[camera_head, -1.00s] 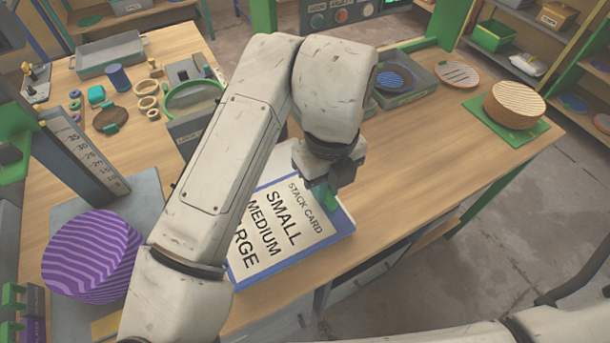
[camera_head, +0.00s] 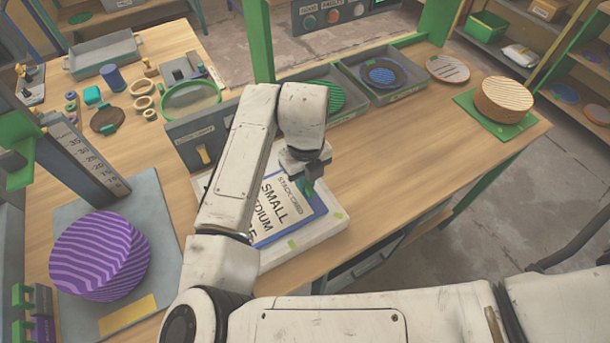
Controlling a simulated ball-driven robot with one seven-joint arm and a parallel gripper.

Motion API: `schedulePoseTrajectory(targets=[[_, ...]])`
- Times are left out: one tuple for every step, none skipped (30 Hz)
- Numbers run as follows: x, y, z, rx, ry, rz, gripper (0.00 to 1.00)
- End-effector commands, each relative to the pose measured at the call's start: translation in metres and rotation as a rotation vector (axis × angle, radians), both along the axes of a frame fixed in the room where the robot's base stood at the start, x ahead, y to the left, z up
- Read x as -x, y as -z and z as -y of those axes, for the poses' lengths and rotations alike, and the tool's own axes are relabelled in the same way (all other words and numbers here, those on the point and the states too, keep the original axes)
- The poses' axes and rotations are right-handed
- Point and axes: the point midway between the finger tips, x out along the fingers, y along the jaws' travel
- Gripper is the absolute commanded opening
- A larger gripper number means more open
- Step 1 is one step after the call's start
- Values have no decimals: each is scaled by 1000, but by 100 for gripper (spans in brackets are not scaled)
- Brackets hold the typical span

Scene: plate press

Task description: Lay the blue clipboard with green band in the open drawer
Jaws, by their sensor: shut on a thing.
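The blue clipboard (camera_head: 318,212) carries a white card printed STACK CARD, SMALL, MEDIUM. My gripper (camera_head: 308,187) is shut on its far right edge, where a bit of green shows at the fingers. The clipboard is over a pale slab with green marks (camera_head: 332,227) at the table's front edge; I cannot tell whether they touch. My forearm hides the clipboard's left part. Below the front edge, a grey drawer front (camera_head: 368,262) shows beside a dark gap; how far it is open is unclear.
Trays with a green disc (camera_head: 335,96) and a blue disc (camera_head: 383,75) stand at the back. A purple striped stack (camera_head: 100,255) is at left.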

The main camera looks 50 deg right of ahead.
Motion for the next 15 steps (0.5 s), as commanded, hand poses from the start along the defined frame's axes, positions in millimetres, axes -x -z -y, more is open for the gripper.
schedulePoseTrajectory(targets=[[0,0,0,0,0,1,0],[0,0,0,0,0,1,0],[0,-1,0,0,0,1,0],[0,-1,0,0,0,1,0],[0,-1,0,0,0,1,0],[0,0,0,0,0,1,0],[0,1,0,0,0,1,0],[0,2,0,0,0,1,0],[0,4,0,0,0,1,0],[0,3,0,0,0,1,15],[0,2,0,0,0,1,18],[0,2,0,0,0,0,22],[0,2,0,0,0,0,25],[0,2,0,0,0,0,28],[0,2,0,0,0,0,32]])
